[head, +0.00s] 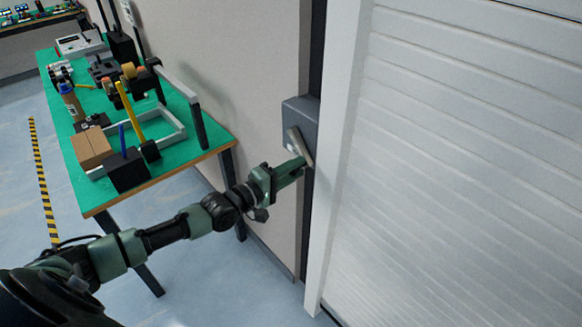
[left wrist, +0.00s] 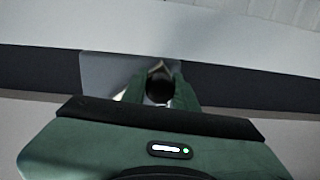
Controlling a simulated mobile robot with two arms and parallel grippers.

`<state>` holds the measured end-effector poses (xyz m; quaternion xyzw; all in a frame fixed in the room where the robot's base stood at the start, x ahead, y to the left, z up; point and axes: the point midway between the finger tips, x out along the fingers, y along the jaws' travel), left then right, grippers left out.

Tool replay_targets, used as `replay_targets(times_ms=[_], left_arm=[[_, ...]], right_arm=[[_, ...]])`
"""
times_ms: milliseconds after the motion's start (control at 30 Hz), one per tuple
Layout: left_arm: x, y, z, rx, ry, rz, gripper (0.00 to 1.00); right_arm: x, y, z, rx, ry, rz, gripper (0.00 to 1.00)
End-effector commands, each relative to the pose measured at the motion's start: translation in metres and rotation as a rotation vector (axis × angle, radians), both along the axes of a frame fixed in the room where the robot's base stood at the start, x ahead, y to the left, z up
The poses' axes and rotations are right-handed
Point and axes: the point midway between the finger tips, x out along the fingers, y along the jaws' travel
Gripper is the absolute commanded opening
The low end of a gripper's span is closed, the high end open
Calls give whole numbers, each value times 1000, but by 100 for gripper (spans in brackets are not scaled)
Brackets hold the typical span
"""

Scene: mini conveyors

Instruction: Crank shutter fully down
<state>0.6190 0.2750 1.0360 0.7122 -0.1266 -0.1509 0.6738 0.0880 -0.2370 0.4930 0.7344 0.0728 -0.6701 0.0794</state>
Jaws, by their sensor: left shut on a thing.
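The white slatted shutter (head: 470,170) fills the right of the head view, and its bottom edge is not clearly seen. A grey crank box (head: 300,112) is fixed to the wall beside the white shutter frame (head: 345,130). A light metal crank arm (head: 300,146) slants down from the box. My left gripper (head: 301,165) is shut at the lower end of the crank. In the left wrist view its fingers (left wrist: 160,88) close around a dark round crank knob (left wrist: 160,88), with the grey box (left wrist: 105,72) behind. My right gripper is not in view.
A green-topped table (head: 205,139) stands at the left against the wall. It bears a cardboard box (head: 91,147), a black block (head: 126,172), a grey frame and several small tools. Blue floor (head: 200,280) is open below, with a yellow-black stripe (head: 41,180) at the left.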

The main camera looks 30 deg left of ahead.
Motion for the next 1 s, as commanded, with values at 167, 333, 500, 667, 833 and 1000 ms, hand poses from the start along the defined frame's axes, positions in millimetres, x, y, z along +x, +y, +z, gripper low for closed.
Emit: replay_targets(times_ms=[167, 333, 500, 667, 833, 1000], left_arm=[[-1, -4, 6, -63, 24, 0, 0], [-2, -5, 8, -91, 34, 0, 0], [-2, -6, 8, -99, 37, 1, 0], [-2, -6, 9, -99, 36, 0, 0], [-2, -5, 9, -98, 36, 0, 42], [-2, -6, 8, -97, 37, 0, 50]], right_arm=[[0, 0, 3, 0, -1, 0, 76], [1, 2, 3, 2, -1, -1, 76], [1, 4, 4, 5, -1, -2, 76], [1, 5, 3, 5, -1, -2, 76], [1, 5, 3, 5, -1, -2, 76], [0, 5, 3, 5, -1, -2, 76]])
